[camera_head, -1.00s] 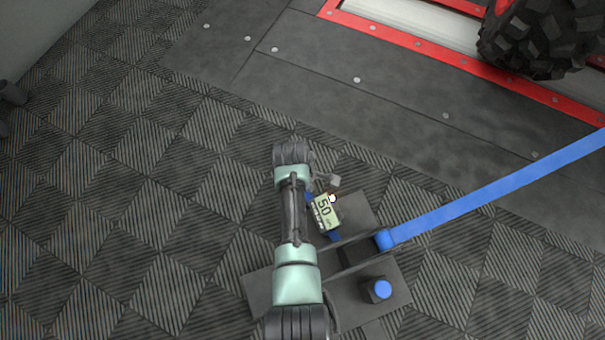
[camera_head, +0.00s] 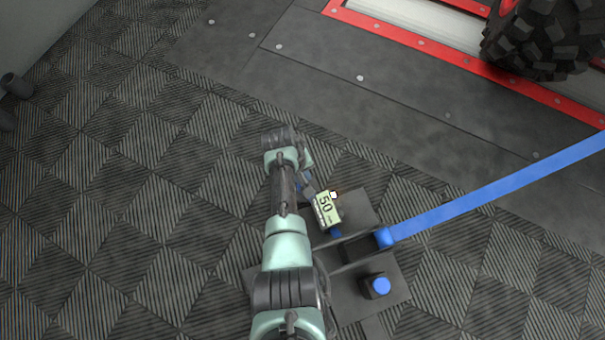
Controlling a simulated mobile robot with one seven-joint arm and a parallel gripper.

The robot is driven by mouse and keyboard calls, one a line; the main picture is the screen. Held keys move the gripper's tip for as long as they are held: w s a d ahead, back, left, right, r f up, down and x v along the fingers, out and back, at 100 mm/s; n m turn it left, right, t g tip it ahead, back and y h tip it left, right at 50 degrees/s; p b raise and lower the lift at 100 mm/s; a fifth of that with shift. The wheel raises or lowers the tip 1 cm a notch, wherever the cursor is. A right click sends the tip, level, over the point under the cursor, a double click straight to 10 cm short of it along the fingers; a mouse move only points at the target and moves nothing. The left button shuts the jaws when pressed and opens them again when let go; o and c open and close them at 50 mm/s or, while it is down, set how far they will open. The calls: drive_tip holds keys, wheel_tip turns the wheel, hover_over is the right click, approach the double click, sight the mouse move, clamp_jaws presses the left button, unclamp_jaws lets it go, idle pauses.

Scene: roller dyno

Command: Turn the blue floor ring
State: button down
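A blue strap (camera_head: 490,193) runs from a blue end on the plate up to the right. A blue-topped knob (camera_head: 381,286) stands on the plate's lower right. A red-framed roller bed (camera_head: 433,47) and a black tyre (camera_head: 545,45) are upper right.

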drive_tip(key=shift+m, duration=0.3)
drive_tip(key=c, duration=0.8)
unclamp_jaws()
wheel_tip(320, 180, up, 13)
drive_tip(key=s+a+p, duration=0.1)
drive_tip(key=a+p, duration=0.1)
drive_tip(key=p, duration=0.8)
drive_tip(key=shift+a+f, duration=0.15)
drive_tip(key=shift+a, duration=0.05)
